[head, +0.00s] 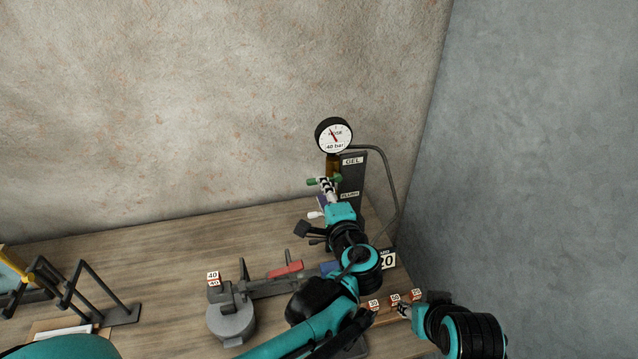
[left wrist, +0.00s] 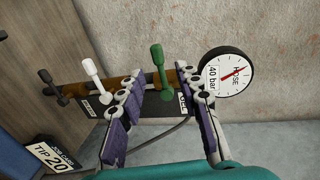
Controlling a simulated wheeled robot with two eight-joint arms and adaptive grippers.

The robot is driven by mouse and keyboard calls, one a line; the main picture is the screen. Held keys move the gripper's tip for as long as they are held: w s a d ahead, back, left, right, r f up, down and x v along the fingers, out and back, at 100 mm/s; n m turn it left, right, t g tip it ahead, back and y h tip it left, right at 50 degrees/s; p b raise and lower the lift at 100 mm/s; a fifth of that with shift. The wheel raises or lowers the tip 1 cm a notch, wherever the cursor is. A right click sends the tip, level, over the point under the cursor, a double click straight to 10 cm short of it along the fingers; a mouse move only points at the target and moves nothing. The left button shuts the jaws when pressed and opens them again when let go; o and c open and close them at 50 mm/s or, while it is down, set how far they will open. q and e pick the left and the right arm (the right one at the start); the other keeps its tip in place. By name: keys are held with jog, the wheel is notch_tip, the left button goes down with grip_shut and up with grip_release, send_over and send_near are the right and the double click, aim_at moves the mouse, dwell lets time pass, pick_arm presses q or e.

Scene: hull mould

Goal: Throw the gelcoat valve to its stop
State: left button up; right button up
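The gelcoat valve has a green lever (head: 313,181), which also shows in the left wrist view (left wrist: 158,67). It sits on the dark upright panel (head: 353,187), near the GEL label. My left gripper (head: 327,184) is at the lever. In the left wrist view its fingers (left wrist: 163,88) are spread apart, with the green lever showing between and beyond them. I cannot tell whether either finger touches it. A white lever (left wrist: 92,78) stands to the left, outside the fingers. My right gripper (head: 404,310) is by small numbered blocks at the lower right; its fingers are too small to read.
A round hose gauge (head: 333,135) marked 40 bar stands above the panel, close to my right-hand finger in the wrist view. A hose (head: 392,180) curves down beside it. A grey round fixture (head: 231,318) and black frames (head: 100,295) stand on the wooden table (head: 160,250).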

pick_arm(q)
jog(key=v, duration=0.6)
dwell(0.6)
